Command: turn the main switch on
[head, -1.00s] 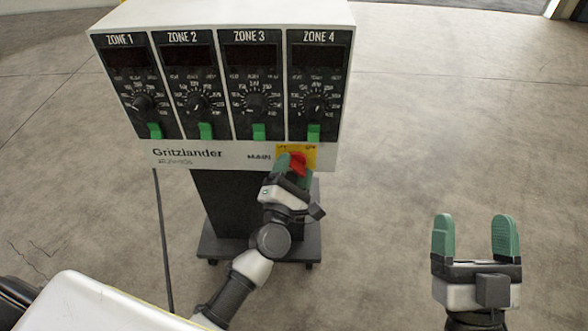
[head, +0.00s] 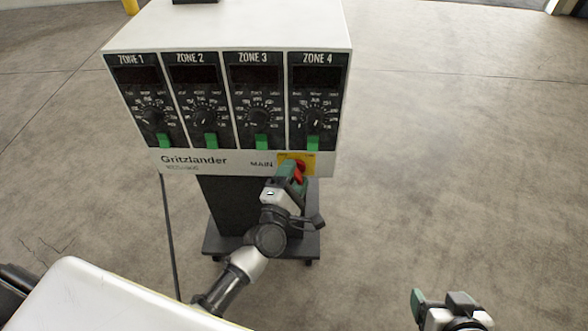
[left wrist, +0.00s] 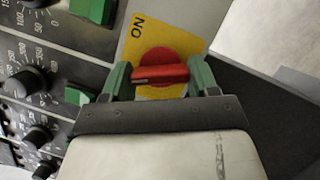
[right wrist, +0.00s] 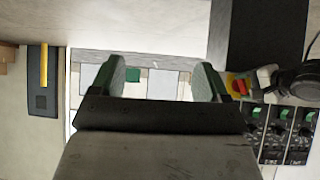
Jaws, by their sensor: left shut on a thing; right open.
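The red main switch (head: 300,170) sits on a yellow plate (head: 311,160) at the lower right of the white control cabinet's front. My left gripper (head: 293,174) is shut on the switch's red handle. In the left wrist view the handle (left wrist: 160,74) spans between the two green fingertips, and "ON" shows upside down on the yellow plate (left wrist: 195,45). The gripper hides part of the switch in the head view. My right gripper (head: 447,296) is open and empty, low at the right, away from the cabinet; its spread fingers show in the right wrist view (right wrist: 158,80).
The control cabinet (head: 230,25) has several zone panels with black knobs and green switches above the main switch. It stands on a dark wheeled pedestal (head: 228,215). A black cable (head: 170,240) hangs at its left. The floor right of it is clear.

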